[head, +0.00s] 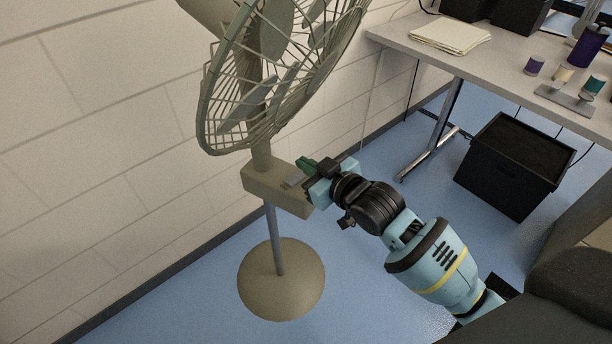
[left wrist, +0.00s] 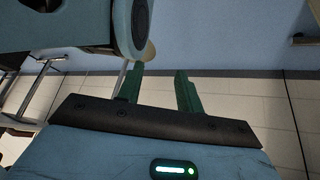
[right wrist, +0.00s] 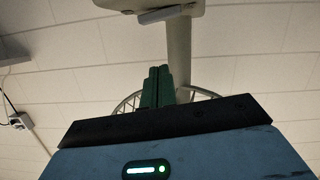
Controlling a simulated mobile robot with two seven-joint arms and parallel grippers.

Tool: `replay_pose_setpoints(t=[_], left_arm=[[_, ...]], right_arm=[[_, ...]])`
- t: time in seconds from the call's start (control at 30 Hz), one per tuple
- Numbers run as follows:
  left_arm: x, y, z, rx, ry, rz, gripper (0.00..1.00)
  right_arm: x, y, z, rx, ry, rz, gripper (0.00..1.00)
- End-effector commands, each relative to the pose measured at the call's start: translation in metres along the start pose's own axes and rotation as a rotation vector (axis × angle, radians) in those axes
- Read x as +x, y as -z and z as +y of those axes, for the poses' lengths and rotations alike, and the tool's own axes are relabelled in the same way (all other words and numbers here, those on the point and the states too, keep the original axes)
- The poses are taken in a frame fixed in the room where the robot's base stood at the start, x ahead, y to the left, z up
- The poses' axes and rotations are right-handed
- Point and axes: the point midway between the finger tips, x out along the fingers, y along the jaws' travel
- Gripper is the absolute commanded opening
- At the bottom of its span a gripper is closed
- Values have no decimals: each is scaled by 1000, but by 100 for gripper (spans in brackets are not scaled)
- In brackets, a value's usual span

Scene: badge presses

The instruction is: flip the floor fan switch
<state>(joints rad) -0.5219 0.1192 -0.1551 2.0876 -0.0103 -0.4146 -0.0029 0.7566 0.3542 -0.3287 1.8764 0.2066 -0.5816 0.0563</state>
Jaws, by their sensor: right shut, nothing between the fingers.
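The floor fan stands by the wall, with a caged head (head: 262,95), a round base (head: 281,285) and a beige control box (head: 262,188) on its pole. A small grey switch lever (head: 291,183) sticks out of the box. In the right wrist view the lever (right wrist: 168,14) shows at the top edge, below the box. My right gripper (head: 303,166) is shut and empty, close beside the box at the lever; contact cannot be told. Its green fingers (right wrist: 160,75) are together in its wrist view. My left gripper (left wrist: 160,80) is open and empty, outside the head view.
The blue floor around the fan base is clear.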

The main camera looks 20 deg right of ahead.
Motion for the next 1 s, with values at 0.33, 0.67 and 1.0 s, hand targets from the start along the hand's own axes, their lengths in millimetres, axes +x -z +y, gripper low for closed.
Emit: replay_pose_setpoints(t=[0.33, 0.67, 1.0], left_arm=[[9, 0, -5, 18, 1, 6, 36], [11, 3, -5, 16, 3, 13, 36], [5, 8, -4, 10, 3, 16, 36]], right_arm=[[19, -35, -1, 0, 0, -3, 0], [20, -40, 0, 0, 0, -1, 0], [22, -45, 2, 92, 24, 0, 0]])
